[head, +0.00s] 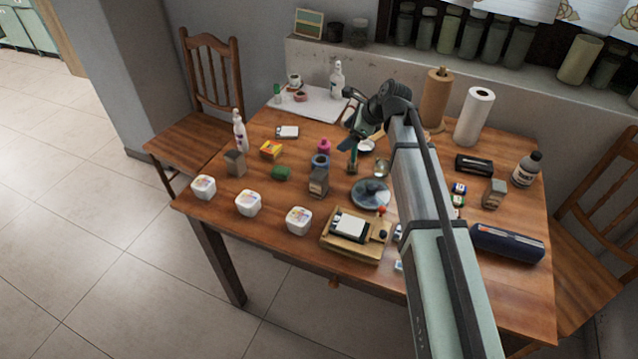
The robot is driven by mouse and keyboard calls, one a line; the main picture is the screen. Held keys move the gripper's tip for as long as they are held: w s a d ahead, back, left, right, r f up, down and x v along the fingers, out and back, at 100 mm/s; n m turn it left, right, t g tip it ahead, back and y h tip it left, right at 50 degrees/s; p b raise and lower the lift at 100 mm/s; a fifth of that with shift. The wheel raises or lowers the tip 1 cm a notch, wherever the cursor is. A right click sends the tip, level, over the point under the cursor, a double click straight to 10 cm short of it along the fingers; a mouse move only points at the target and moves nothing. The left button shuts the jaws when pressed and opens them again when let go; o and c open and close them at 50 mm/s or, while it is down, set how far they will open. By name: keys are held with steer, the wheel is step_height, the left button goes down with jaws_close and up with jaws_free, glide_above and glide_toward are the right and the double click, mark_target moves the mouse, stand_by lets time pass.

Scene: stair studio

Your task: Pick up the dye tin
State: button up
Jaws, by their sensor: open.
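No single item is clearly readable as the dye tin. Three small grey upright tin-like containers stand on the wooden table: one at the left (235,163), one near the middle (318,182) with a darker label, and one at the right (494,193). Their labels are too small to read. My gripper (351,127) is above the back middle of the table, open, partly hidden by my own wrist. It is apart from all three containers, with the middle one nearer the camera than it. I see nothing between its fingers.
Three white tubs (248,203) line the front left edge. A wooden tray (333,246), a grey round dish (370,193) and a blue case (506,242) lie nearer the front. Bottles and paper rolls (474,116) stand behind. My arm hides part of the table's right half.

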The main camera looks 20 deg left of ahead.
steer(key=s+d+r+m+g+y, duration=0.1)
steer(key=d+r+m+g+y, duration=0.2)
steer(key=d, duration=0.4)
steer(key=t+y, duration=0.2)
steer(key=y, duration=0.2)
glide_toward(326, 179)
steer(key=a, duration=0.1)
steer(key=x, duration=0.8)
steer(key=shift+w+a+f, duration=0.1)
steer(key=shift+f, duration=0.15)
steer(key=shift+f+x, duration=0.15)
steer(key=shift+x, duration=1.15)
steer(key=shift+f+x, duration=0.2)
steer(key=shift+x, duration=1.1)
steer(key=shift+c, duration=0.4)
steer(key=c, duration=1.1)
steer(key=shift+r, duration=0.15)
